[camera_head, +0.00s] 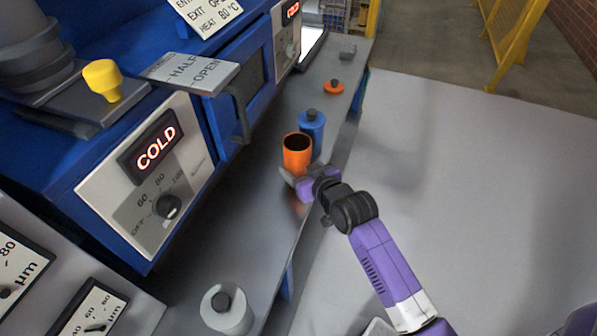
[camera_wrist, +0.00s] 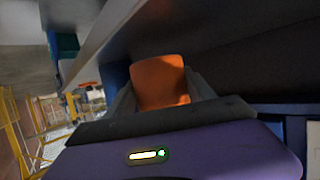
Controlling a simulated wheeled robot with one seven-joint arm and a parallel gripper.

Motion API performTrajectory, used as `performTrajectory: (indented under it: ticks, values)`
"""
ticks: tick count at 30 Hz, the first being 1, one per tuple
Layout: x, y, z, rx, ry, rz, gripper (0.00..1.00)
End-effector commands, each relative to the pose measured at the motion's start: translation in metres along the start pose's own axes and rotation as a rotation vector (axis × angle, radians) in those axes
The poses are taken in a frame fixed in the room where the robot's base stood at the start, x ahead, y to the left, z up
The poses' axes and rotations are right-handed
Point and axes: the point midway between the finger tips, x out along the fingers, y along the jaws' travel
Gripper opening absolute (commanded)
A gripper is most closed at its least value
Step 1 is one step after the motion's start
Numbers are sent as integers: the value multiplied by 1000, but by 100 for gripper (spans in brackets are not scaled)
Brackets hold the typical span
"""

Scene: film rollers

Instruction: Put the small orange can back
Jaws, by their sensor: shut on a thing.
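The small orange can (camera_head: 297,154) is open at the top, with a dark inside, and stands roughly upright at the grey shelf. My gripper (camera_head: 298,180) is shut on it from the near side, low on its body. In the wrist view the orange can (camera_wrist: 160,82) sits between the two dark fingers of my gripper (camera_wrist: 162,95). I cannot tell whether the can's base touches the shelf. An orange lid (camera_head: 334,87) with a dark knob lies farther back on the shelf.
A blue can (camera_head: 312,130) with a dark knob stands close behind the orange can. A grey can (camera_head: 226,308) stands at the shelf's near end. The blue machine's door handle (camera_head: 241,117) juts out at the left.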

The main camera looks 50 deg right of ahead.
Motion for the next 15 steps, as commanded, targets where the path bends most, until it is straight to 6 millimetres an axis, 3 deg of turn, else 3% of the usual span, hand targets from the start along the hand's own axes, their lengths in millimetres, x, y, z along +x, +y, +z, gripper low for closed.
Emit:
performTrajectory:
  ticks: [4,15]
  values:
    - [7,0,17,0,0,0,0]
    - [9,0,21,0,1,0,0]
